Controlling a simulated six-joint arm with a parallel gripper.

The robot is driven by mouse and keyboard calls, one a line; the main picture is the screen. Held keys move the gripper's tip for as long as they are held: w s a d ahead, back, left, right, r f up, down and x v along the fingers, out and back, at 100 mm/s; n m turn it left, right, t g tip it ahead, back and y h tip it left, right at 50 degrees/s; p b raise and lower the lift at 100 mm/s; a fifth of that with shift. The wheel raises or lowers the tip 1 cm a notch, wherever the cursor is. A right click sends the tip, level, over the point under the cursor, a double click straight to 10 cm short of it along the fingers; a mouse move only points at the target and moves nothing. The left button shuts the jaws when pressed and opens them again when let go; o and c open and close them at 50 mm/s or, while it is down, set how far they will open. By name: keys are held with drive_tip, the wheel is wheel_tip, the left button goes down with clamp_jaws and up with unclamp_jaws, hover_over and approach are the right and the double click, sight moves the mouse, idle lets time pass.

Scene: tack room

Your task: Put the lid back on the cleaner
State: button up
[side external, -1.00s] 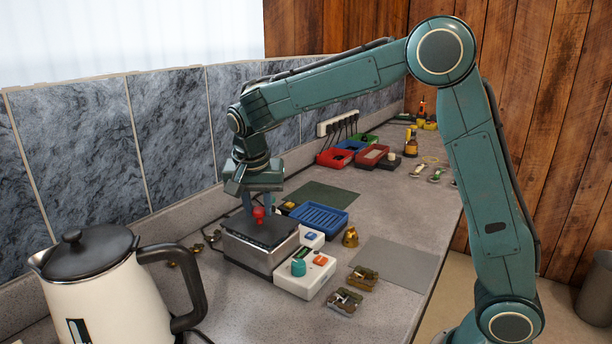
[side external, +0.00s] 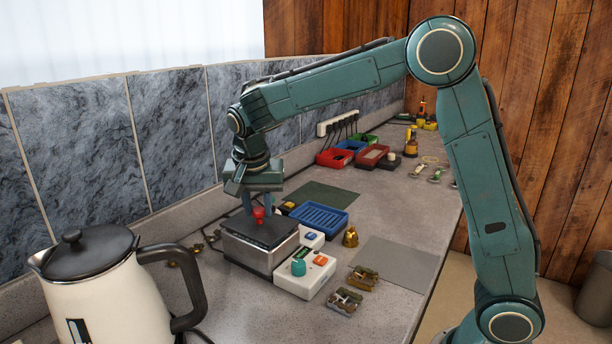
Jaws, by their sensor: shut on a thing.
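The cleaner (side external: 258,256) is a silver metal box on the counter, with a white control unit at its right side. Its dark lid (side external: 272,237) with a red knob (side external: 259,213) lies over the top of the box. The lid looks about level; I cannot tell whether it is fully seated. My gripper (side external: 258,208) points down over the box and is shut on the red knob. Part of the lid's far side is hidden behind the gripper.
A white kettle (side external: 98,290) with a black handle stands at the front left. A blue tray (side external: 318,218), a brass bell (side external: 350,237) and metal pieces (side external: 345,301) lie near the cleaner. A grey mat (side external: 398,268) on the right is bare.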

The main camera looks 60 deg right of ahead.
sight(258, 231)
drive_tip(key=shift+f, duration=0.55)
drive_tip(key=o, duration=0.7)
drive_tip(key=shift+r, duration=0.1)
drive_tip(key=v, duration=1)
drive_tip(key=shift+a+r, duration=0.1)
drive_tip(key=shift+r, duration=0.3)
idle(0.7)
drive_tip(key=shift+s, duration=0.1)
